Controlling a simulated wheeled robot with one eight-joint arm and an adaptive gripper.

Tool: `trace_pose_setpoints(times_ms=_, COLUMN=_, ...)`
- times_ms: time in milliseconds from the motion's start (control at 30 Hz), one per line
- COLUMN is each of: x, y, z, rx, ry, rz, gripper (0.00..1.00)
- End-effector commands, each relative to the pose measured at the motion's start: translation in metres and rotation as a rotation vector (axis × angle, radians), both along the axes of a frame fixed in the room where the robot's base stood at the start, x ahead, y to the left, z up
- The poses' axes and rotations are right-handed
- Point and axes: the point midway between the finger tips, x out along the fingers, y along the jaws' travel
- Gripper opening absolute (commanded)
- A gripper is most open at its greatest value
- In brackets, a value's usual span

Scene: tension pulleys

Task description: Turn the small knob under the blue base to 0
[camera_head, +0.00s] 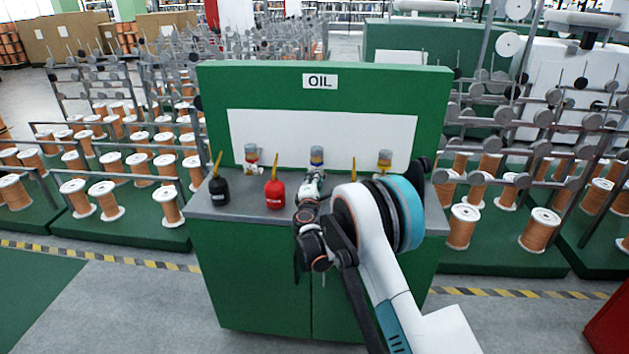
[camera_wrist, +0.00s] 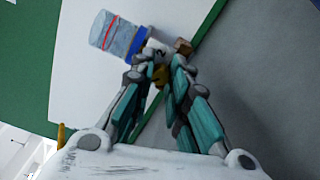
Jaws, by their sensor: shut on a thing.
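The middle dispenser (camera_head: 316,153) stands on the counter's back part, with a clear cup over a blue base. In the wrist view its clear cup (camera_wrist: 115,33) with a red line and its blue base (camera_wrist: 138,46) appear tilted. A small white part with a dark "2" mark (camera_wrist: 157,50) sits under the blue base. My gripper (camera_wrist: 162,66) reaches just below the base, its fingers closed in on the small knob there. The knob is mostly hidden between the fingertips. A brass-coloured piece (camera_wrist: 160,76) shows between the fingers. In the head view my gripper (camera_head: 315,176) covers the dispenser's lower part.
Similar dispensers stand left (camera_head: 251,154) and right (camera_head: 385,160). A black oil can (camera_head: 219,190) and a red oil can (camera_head: 275,193) stand on the left of the grey counter (camera_head: 245,212). The green back panel (camera_head: 430,100) rises behind. My arm covers the counter's right part.

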Motion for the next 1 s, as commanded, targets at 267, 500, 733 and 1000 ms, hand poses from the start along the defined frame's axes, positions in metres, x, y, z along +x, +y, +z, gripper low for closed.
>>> trace_pose_setpoints(times_ms=267, x=-0.0008, y=0.0008, z=-0.0013, rx=-0.131, ry=0.005, rz=0.002, gripper=0.0)
trace_pose_setpoints(times_ms=500, x=-0.0008, y=0.0008, z=-0.0015, rx=-0.174, ry=0.006, rz=0.002, gripper=0.0)
trace_pose_setpoints(times_ms=733, x=-0.0009, y=0.0008, z=-0.0017, rx=-0.18, ry=0.007, rz=0.002, gripper=0.0)
trace_pose_setpoints(times_ms=1000, x=-0.0009, y=0.0007, z=-0.0017, rx=-0.179, ry=0.006, rz=0.001, gripper=0.34)
